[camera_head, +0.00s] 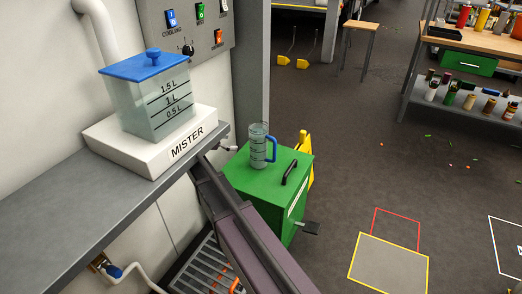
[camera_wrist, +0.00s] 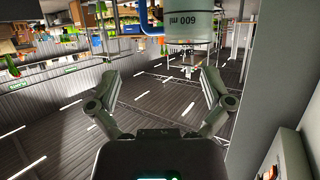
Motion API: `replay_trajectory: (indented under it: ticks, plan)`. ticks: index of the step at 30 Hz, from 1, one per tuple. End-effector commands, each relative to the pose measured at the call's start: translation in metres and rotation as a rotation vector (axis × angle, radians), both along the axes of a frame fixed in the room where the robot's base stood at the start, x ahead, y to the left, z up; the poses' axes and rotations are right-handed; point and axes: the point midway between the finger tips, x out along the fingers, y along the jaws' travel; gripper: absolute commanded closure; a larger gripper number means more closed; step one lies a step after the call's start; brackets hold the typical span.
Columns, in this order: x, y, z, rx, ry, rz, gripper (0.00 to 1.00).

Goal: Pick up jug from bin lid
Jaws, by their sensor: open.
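The jug (camera_head: 258,147) is clear grey with dark markings and a blue handle on its right side. It stands upright on the green bin lid (camera_head: 237,176), left of the lid's black handle. In the wrist view the jug (camera_wrist: 192,22) appears upside down at the top edge, marked 600 ml, with part of its blue handle (camera_wrist: 150,18) left of it; the rest is cut off. My gripper (camera_wrist: 160,90) is open and empty, its fingers spread wide. The jug is beyond the fingertips and apart from them. My gripper cannot be made out in the head view.
The white mister base (camera_head: 150,145) with its blue-lidded tank (camera_head: 150,95) stands on a grey shelf (camera_head: 60,215) to the left of the bin. A yellow object (camera_head: 304,150) is behind the bin. The floor to the right is mostly open, with a yellow-outlined square (camera_head: 388,264).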

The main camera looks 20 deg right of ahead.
Motion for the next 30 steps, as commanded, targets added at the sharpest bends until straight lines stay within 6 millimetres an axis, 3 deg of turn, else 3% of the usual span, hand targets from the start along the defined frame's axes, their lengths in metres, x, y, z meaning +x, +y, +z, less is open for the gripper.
replay_trajectory:
  ticks: [18,30]
  plan:
    - [0.008,-0.090,0.000,0.000,0.000,-0.002,0.00]
    - [0.008,-0.103,0.000,0.000,0.001,-0.002,0.00]
